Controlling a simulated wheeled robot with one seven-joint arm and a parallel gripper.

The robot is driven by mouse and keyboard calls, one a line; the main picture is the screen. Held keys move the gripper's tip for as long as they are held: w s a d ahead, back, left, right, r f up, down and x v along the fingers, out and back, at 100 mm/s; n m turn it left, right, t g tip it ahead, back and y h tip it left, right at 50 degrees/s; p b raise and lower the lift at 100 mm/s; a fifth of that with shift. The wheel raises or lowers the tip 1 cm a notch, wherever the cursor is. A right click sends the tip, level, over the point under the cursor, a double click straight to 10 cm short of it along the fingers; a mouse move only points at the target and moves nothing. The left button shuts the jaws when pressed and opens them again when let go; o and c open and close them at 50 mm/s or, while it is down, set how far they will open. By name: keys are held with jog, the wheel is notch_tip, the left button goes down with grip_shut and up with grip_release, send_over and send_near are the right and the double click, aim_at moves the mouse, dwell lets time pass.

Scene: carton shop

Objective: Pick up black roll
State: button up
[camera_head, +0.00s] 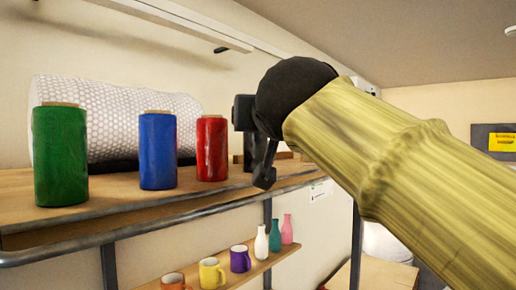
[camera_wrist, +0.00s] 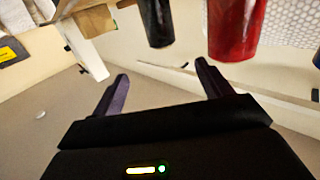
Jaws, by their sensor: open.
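The black roll (camera_wrist: 155,22) shows at the top of the wrist view, next to the red roll (camera_wrist: 237,28); that view looks upside down. My gripper (camera_wrist: 162,80) is open, with its two dark fingers spread and nothing between them. The black roll lies beyond the fingertips, apart from them. In the head view my gripper (camera_head: 254,145) is at the shelf, just right of the red roll (camera_head: 212,148). It largely hides the black roll there, and I cannot clearly separate the two dark shapes.
A blue roll (camera_head: 158,150) and a green roll (camera_head: 60,155) stand upright on the upper shelf (camera_head: 120,187). A large bubble-wrap roll (camera_head: 120,112) lies behind them. A metal rail (camera_head: 60,253) edges the shelf. Mugs and bottles stand on the lower shelf (camera_head: 255,268).

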jog(key=shift+d, duration=0.1)
jog(key=p, duration=0.7)
send_over(256, 146)
jog(key=shift+s+d, duration=0.1)
jog(key=shift+d, duration=0.2)
jog(key=shift+w+d+r+p, duration=0.15)
jog(key=shift+w+p, duration=0.15)
jog(key=shift+p, duration=0.15)
jog(key=w+p, duration=0.1)
jog(key=w+a+p, duration=0.1)
jog(key=w+p, duration=0.1)
jog(key=shift+w+a+r, duration=0.1)
jog(key=shift+w+a, duration=0.15)
jog(key=shift+a, duration=0.05)
jog(key=shift+w+d+f, duration=0.2)
jog(key=shift+w, duration=0.2)
